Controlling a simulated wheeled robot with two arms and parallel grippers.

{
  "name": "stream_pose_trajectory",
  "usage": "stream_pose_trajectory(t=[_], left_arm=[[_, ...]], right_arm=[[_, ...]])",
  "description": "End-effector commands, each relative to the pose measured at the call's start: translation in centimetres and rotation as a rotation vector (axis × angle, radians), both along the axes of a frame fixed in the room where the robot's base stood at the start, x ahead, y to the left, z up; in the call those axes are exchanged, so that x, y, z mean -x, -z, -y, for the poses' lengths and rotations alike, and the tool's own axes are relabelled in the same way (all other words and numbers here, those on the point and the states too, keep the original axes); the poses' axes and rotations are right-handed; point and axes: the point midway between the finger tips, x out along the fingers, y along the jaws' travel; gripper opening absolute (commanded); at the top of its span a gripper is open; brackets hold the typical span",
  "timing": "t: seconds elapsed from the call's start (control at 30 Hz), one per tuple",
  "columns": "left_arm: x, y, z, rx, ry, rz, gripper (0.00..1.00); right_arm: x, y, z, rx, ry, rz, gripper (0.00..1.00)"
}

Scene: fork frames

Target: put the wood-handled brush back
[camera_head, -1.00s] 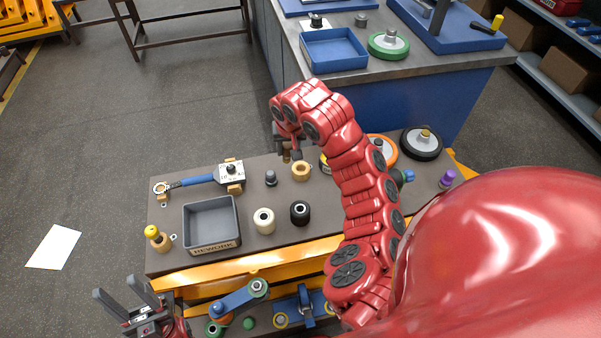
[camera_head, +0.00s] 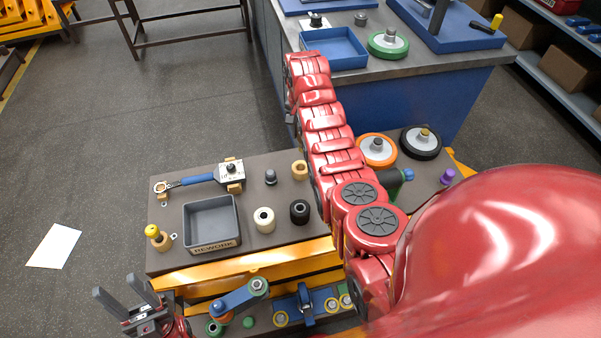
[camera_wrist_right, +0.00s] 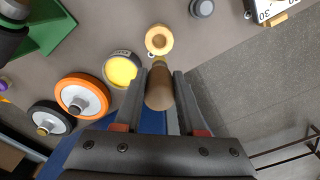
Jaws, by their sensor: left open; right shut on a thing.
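The wood-handled brush (camera_wrist_right: 160,92) shows in the right wrist view as a brown rounded handle between the fingers of my right gripper (camera_wrist_right: 163,80), which is shut on it. Its lower end is hidden. A pale wooden ring holder (camera_wrist_right: 159,40) lies just beyond the handle in that view; I cannot tell the height between them. The ring also shows in the head view (camera_head: 299,171), left of my right arm. In the head view my right gripper and the brush are hidden by my arm. My left gripper (camera_head: 125,297) is open and empty at the lower left.
On the bench are a grey rework tray (camera_head: 212,223), a white roller (camera_head: 264,220), a black roller (camera_head: 299,212) and a blue-handled tool (camera_head: 190,181). A round yellow-topped container (camera_wrist_right: 120,70) and an orange wheel (camera_wrist_right: 82,97) stand near my right gripper.

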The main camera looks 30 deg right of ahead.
Motion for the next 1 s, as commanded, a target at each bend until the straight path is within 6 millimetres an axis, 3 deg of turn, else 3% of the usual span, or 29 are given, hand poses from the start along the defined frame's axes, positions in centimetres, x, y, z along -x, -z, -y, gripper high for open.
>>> stream_pose_trajectory(t=[0.27, 0.53, 0.93, 1.0], left_arm=[[0.0, -0.2, 0.0, 0.000, 0.000, 0.000, 0.50], [0.0, -0.8, 0.0, 0.000, 0.000, 0.000, 0.50], [0.0, -0.2, 0.0, 0.000, 0.000, 0.000, 0.50], [0.0, 1.0, 0.0, 0.000, 0.000, 0.000, 0.50]], right_arm=[[0.8, 0.4, -0.8, -0.027, -0.034, -0.030, 0.00], [1.0, 5.2, -0.8, -0.028, -0.035, -0.033, 0.00], [0.9, 7.5, -0.8, -0.029, -0.035, -0.033, 0.00], [0.8, 8.9, -0.8, -0.027, -0.036, -0.030, 0.00]])
